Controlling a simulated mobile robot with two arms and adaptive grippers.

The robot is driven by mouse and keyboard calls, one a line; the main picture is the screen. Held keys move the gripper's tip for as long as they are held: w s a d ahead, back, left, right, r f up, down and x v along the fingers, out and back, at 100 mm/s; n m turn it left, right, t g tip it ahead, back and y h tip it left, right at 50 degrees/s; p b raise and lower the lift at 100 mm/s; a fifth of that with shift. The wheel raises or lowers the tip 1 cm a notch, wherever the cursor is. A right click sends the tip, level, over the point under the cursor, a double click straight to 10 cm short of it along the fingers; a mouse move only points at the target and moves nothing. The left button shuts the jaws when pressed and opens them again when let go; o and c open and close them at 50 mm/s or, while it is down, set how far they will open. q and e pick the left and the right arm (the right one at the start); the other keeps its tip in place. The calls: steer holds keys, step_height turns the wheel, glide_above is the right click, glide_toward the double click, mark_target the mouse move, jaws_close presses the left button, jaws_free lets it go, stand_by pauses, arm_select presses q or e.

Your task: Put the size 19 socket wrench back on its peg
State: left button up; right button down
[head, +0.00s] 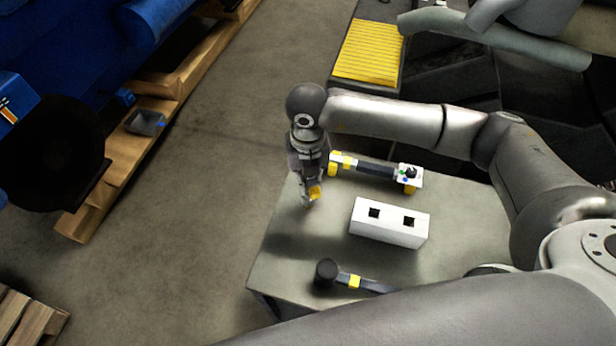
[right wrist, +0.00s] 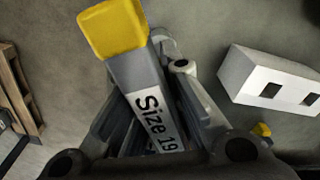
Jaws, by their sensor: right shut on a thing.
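My right gripper (head: 311,190) is shut on the size 19 socket wrench, over the left part of the grey table (head: 460,205). In the right wrist view the wrench (right wrist: 140,80) is a grey bar with a yellow end and a white "Size 19" label; its lower part is hidden between the fingers. In the head view only its yellow end (head: 315,193) shows clearly. A white block (head: 388,232) with two dark square holes is right of the gripper, apart from it, and also shows in the right wrist view (right wrist: 262,83). I cannot make out a peg. My left gripper is out of view.
A dark bar tool (head: 376,169) with yellow and white parts lies behind the block. A black-headed tool (head: 327,272) with a yellow band lies at the front, partly covered by my arm. Wooden pallets (head: 95,205) stand left on the floor. The table between gripper and block is clear.

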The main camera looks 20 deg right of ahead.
stand_by(0.3)
steer(key=shift+f+b, duration=1.15)
steer(key=shift+f, duration=0.05)
steer(key=c, duration=0.9)
jaws_free()
steer(key=shift+c, duration=0.2)
steer(key=shift+r, duration=0.15)
steer(key=shift+r+p, duration=2.45)
steer(key=shift+r, duration=1.95)
